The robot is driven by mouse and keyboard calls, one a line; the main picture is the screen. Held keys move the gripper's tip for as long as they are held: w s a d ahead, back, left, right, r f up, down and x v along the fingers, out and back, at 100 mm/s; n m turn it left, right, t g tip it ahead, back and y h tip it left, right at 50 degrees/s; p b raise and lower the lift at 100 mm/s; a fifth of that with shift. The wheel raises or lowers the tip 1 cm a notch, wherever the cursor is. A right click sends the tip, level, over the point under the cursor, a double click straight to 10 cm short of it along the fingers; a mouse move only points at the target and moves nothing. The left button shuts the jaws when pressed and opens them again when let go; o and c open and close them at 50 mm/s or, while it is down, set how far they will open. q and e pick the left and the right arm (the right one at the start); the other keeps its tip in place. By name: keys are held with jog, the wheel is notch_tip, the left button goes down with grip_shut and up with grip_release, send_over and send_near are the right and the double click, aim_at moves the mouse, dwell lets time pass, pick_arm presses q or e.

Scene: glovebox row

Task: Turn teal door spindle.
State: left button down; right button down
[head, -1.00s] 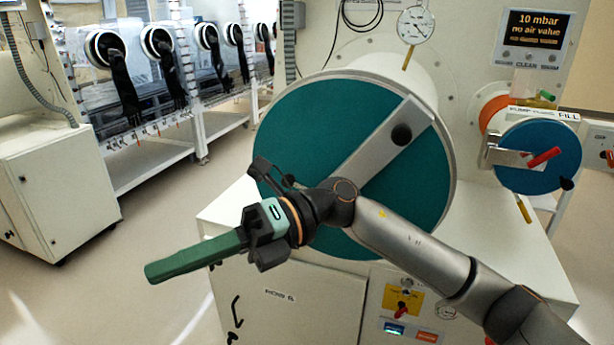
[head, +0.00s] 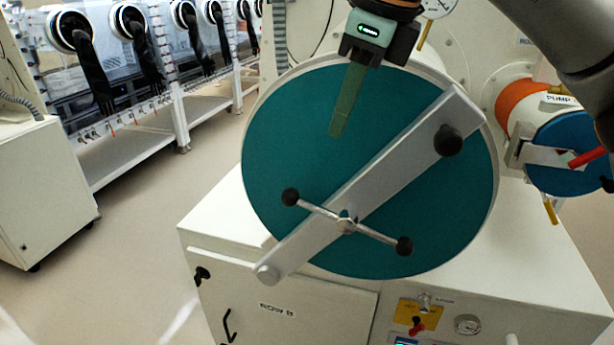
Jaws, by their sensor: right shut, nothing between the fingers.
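The large round teal door (head: 285,155) faces me in the middle of the head view. A grey bar (head: 385,170) runs across it from lower left to upper right. The spindle (head: 346,225) sits on the bar, with a thin crossbar ending in two black knobs, one at the upper left (head: 290,197) and one at the lower right (head: 404,246). My right gripper (head: 338,132) is shut and empty, its green fingers pointing down in front of the upper part of the door, apart from the spindle. My left gripper is not in view.
A black knob (head: 447,140) stands out from the bar's upper right. A smaller blue door (head: 570,165) with a red handle is at right. A valve panel (head: 417,312) is below. Gloveboxes with black gloves (head: 142,62) line the left, beside open floor.

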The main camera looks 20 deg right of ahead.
aim_at(310, 203)
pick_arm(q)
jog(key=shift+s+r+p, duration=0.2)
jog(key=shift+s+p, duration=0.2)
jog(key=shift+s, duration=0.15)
pick_arm(e)
jog(key=x, duration=1.3)
jog(key=shift+a+f, duration=0.1)
jog(key=shift+f, duration=0.3)
